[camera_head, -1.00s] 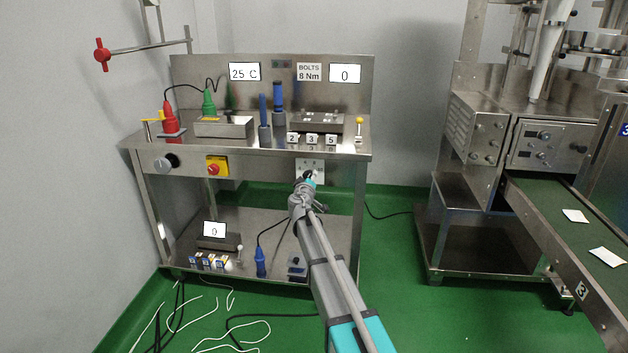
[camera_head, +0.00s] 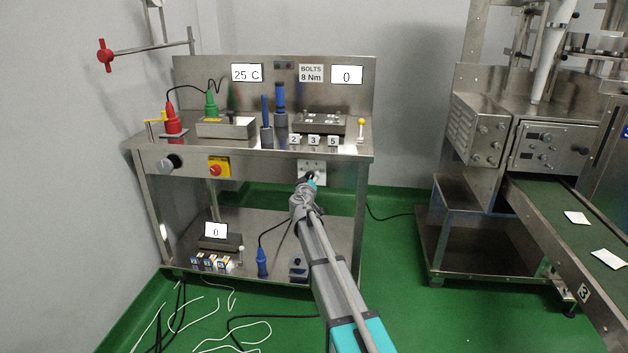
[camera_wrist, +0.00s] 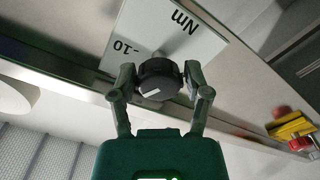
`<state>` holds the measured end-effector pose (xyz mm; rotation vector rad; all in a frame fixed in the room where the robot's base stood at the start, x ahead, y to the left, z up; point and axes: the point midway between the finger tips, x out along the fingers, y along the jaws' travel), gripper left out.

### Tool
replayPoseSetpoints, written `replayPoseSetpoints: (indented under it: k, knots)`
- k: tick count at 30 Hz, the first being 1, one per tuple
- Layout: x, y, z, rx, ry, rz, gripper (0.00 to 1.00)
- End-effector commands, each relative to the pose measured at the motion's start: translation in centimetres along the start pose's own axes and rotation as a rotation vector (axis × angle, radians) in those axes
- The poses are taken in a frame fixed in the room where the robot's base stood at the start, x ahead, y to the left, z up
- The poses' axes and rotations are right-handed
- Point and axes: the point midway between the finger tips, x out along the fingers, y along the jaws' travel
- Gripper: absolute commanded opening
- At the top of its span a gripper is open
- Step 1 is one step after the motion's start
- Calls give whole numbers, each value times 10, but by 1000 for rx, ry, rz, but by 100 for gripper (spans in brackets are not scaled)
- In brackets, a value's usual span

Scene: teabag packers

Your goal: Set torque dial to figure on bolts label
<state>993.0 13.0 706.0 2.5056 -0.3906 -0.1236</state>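The bolts label (camera_head: 311,73) on the bench's back panel reads "BOLTS 8 Nm". The torque dial plate (camera_head: 318,168) is white and sits on the bench front below the worktop. In the wrist view the plate (camera_wrist: 190,25) shows "Nm" and "10", rotated. The round black torque dial (camera_wrist: 158,80) carries a white mark on its rim. My gripper (camera_wrist: 160,78) has one finger on each side of the dial and appears shut on it. In the head view my gripper (camera_head: 311,178) hides most of the dial, so its setting cannot be read there.
A grey knob (camera_head: 168,163) and a red and yellow emergency switch (camera_head: 218,167) are on the same bench front. A display (camera_head: 347,75) reads 0. Numbered blocks (camera_head: 313,141) stand at the worktop edge above.

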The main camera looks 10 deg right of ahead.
Motion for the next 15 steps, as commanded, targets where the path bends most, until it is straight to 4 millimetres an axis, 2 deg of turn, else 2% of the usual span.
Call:
replayPoseSetpoints:
  k: [1, 2, 3, 15]
  knots:
    - [0, 0, 0, 0, -1, 1, 80]
    - [0, 0, 0, 0, -1, 1, 86]
    - [0, 1, 0, 0, -1, 1, 87]
    - [-1, 2, 1, -1, -2, 3, 87]
